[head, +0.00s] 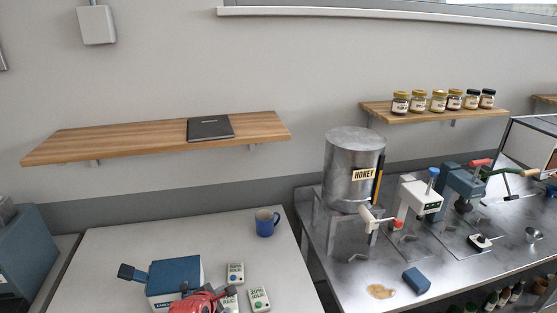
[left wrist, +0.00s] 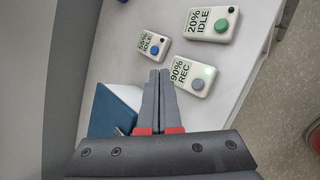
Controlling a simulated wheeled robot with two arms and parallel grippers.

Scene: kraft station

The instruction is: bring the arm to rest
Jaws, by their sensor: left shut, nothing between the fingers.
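My left gripper (left wrist: 159,76) shows in the left wrist view with its two grey fingers together and nothing between them. It is above the white table, pointing at the gap between the handheld units. The unit reading 90% REC (left wrist: 194,76) is just right of the fingertips, and the unit reading 55% IDLE (left wrist: 152,46) is beyond them. A blue box (left wrist: 112,110) is left of the fingers. In the head view, a red part at the bottom edge beside the blue box (head: 175,271) may be mine. My right gripper is in neither view.
The unit reading 20% IDLE (head: 258,299) and a blue mug (head: 266,223) stand on the white table (head: 130,245). A wooden shelf (head: 110,138) holds a dark laptop-like slab (head: 209,128). A honey tank (head: 345,165) stands on the steel counter at right. The table's back left is clear.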

